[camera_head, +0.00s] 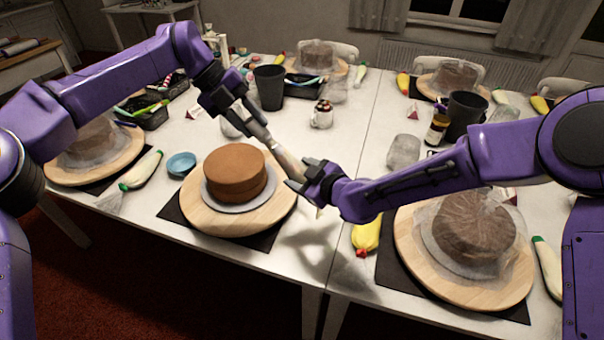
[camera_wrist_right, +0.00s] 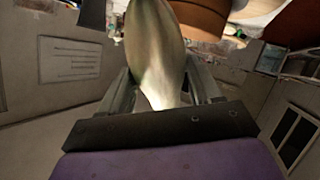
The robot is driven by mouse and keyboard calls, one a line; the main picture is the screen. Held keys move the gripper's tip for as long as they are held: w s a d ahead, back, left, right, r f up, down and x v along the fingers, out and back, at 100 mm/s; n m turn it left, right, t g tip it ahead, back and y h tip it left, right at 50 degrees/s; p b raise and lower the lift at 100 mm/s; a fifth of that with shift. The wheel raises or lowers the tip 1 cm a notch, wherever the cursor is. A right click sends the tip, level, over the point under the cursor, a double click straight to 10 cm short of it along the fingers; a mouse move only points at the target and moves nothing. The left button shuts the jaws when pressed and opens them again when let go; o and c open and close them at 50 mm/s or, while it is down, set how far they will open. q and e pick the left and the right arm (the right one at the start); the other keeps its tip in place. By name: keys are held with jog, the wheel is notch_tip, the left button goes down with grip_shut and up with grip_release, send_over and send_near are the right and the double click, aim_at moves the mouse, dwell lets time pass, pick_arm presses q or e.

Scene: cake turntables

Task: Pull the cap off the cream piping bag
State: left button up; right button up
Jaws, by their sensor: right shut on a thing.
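The cream piping bag (camera_head: 288,160), pale and slanted, is held in the air between my two grippers, to the right of the bare brown cake (camera_head: 235,175). My right gripper (camera_head: 300,182) is shut on the lower end of the bag. In the right wrist view the bag (camera_wrist_right: 153,45) rises from between the fingers of this gripper (camera_wrist_right: 162,88). My left gripper (camera_head: 262,130) is at the bag's upper end, fingers pointing down at it. Whether it is shut or touching the cap cannot be told. The cap is not clearly visible there.
The bare cake stands on a wooden turntable (camera_head: 200,217). A wrapped cake (camera_head: 474,228) stands at the right. A yellow piping bag (camera_head: 367,236) lies near the front edge. A blue bowl (camera_head: 181,164), a dark cup (camera_head: 269,88) and a mug (camera_head: 322,117) stand nearby.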

pick_arm(q)
jog(key=c, duration=0.4)
jog(key=shift+o, duration=0.2)
jog(key=shift+v, duration=2.9)
